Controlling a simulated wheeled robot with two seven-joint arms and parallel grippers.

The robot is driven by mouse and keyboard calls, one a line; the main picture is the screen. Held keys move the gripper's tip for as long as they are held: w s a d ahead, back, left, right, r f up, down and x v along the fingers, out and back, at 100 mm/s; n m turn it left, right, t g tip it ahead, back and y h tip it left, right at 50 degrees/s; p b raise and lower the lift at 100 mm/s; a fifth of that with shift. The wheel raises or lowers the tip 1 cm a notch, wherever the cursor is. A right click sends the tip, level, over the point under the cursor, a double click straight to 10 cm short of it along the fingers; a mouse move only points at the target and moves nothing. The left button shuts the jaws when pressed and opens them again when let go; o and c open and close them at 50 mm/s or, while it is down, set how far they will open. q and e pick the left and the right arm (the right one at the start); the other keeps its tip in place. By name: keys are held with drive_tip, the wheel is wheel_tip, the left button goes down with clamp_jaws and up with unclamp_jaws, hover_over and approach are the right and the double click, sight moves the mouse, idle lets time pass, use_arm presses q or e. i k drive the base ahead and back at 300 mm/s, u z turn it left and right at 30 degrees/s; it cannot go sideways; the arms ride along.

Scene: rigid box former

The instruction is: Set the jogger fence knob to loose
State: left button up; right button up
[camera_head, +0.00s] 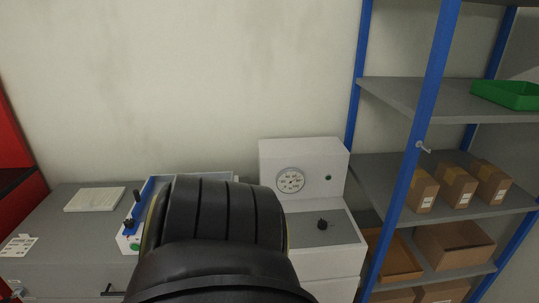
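A white machine (277,160) with a round dial gauge (290,181) stands against the wall. A black knob (322,224) sits on its grey top plate. To its left is a blue-and-white device (150,188), with a small black knob (129,223), another small black part (136,196) and a green button (134,246). I cannot tell which knob is the jogger fence knob, and no setting marks are readable. A large black ribbed arm part of mine covers much of the blue-and-white device and the front of the white machine. Neither gripper is in view.
A grey cabinet top (60,215) at left holds a pale stack (95,199) and a printed card (19,245). A blue-post shelf rack (410,160) at right holds cardboard boxes (455,187) and a green tray (506,95). A red cabinet (14,150) stands at the left edge.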

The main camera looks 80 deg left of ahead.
sight(129, 223)
drive_tip(key=u, duration=1.6)
drive_tip(key=i, duration=0.1)
drive_tip(key=u, duration=2.25)
